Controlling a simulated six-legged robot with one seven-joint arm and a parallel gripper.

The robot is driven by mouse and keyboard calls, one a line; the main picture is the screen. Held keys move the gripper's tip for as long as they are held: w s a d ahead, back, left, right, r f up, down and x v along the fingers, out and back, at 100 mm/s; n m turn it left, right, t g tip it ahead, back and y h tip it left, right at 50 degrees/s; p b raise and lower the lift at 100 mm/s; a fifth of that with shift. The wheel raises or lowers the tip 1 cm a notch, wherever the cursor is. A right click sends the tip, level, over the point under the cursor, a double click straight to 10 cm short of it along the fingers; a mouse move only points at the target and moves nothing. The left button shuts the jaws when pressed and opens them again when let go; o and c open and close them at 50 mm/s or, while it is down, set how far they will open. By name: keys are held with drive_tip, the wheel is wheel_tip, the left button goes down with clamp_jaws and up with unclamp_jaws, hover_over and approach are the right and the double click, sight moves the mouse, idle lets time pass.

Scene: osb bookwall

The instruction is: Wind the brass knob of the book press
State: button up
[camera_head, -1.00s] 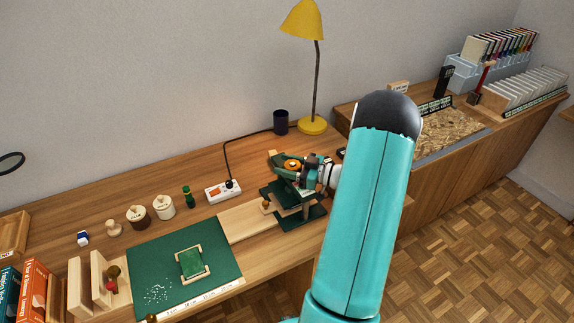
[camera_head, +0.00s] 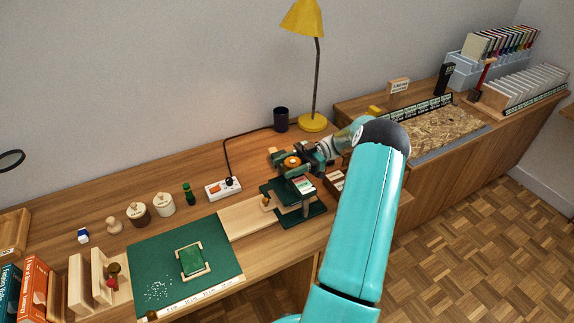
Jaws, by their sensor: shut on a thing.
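The book press (camera_head: 313,211) is dark green and stands on the wooden desk, right of the pale board. Its brass knob (camera_head: 291,162) shows as a small orange-gold round piece on top of the press. My gripper (camera_head: 292,160) is at the top of the press with its jaws around the knob, shut on it. The wrist comes in from the right and partly covers the top of the press. A small item with a pale and red face (camera_head: 303,184) shows within the press, under the gripper.
A white power strip (camera_head: 223,188) with a black cable lies left of the press. A yellow lamp (camera_head: 312,122) and a dark cup (camera_head: 281,120) stand behind. A green cutting mat (camera_head: 215,250) lies front left. A dark-edged box (camera_head: 336,181) is close right of the press.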

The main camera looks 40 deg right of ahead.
sight(289, 164)
drive_tip(key=shift+s+n+g+y, duration=0.15)
drive_tip(key=shift+n+g, duration=0.4)
drive_tip(key=shift+g, duration=0.3)
drive_tip(key=shift+s+n+g+y, duration=0.15)
drive_tip(key=shift+n+g, duration=0.4)
drive_tip(key=shift+g, duration=0.3)
drive_tip(key=shift+w+r+g, duration=0.1)
drive_tip(key=shift+g, duration=0.2)
drive_tip(key=o, duration=1)
drive_tip(key=shift+c, duration=0.2)
drive_tip(key=shift+r, duration=0.35)
wheel_tip(289, 164, up, 2)
drive_tip(key=shift+r, duration=0.25)
drive_tip(key=s+a+r, duration=0.9)
drive_tip(key=s, duration=0.2)
drive_tip(key=shift+r, duration=0.35)
